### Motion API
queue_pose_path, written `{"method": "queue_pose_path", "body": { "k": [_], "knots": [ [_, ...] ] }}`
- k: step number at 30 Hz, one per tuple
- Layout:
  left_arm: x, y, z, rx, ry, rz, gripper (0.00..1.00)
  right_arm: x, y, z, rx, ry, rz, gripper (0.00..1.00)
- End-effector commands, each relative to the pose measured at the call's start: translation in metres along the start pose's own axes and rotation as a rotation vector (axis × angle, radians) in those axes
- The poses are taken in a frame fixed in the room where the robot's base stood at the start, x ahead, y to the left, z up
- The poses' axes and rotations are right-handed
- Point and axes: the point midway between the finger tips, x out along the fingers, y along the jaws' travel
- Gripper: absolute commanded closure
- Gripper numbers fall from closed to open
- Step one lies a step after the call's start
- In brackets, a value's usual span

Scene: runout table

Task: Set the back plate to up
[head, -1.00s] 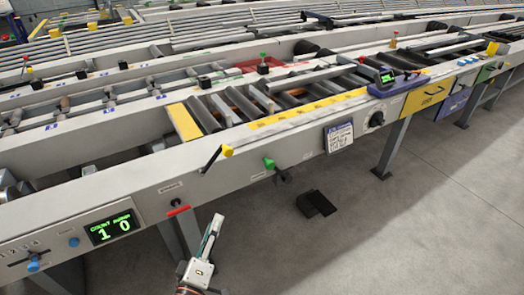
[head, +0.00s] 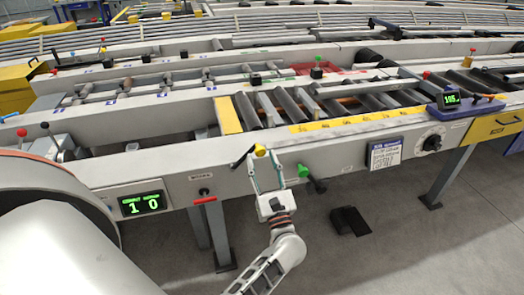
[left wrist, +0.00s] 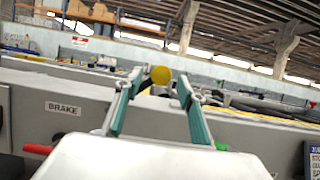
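A lever with a yellow knob (head: 260,150) and a short black arm sticks out from the front rail of the table. A yellow plate (head: 228,115) stands upright at the left end of the rollers; I cannot tell whether it is the back plate. My left gripper (head: 265,161) is open just below the yellow knob. In the left wrist view the yellow knob (left wrist: 160,75) shows between the two spread fingertips. I cannot tell whether a finger touches it. My right gripper is not in view.
A green knob (head: 303,170) on a black lever is close to the right of the left gripper. A red handle (head: 204,200) under the BRAKE label is to the left. A counter display (head: 142,203) reads 1 and 0. The floor (head: 390,255) in front is mostly clear.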

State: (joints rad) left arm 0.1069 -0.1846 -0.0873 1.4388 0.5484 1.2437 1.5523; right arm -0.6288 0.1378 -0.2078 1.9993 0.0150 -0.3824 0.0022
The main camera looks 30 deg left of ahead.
Motion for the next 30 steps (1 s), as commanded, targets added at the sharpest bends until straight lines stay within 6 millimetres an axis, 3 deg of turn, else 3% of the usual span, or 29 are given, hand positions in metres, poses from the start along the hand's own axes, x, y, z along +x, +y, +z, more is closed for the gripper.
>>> {"method": "queue_pose_path", "body": {
  "k": [7, 18, 23, 30],
  "knots": [
    [0.030, -0.001, 0.001, 0.002, 0.000, -0.001, 0.61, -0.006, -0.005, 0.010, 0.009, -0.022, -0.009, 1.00],
    [0.035, 0.000, 0.000, 0.003, 0.001, -0.002, 0.61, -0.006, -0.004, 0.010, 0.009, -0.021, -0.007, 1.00],
    [0.035, 0.000, 0.000, 0.003, 0.001, -0.002, 1.00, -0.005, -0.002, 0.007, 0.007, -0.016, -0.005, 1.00],
    [0.036, 0.001, 0.000, -0.001, 0.000, 0.000, 1.00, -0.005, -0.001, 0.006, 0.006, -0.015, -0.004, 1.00]
  ]
}}
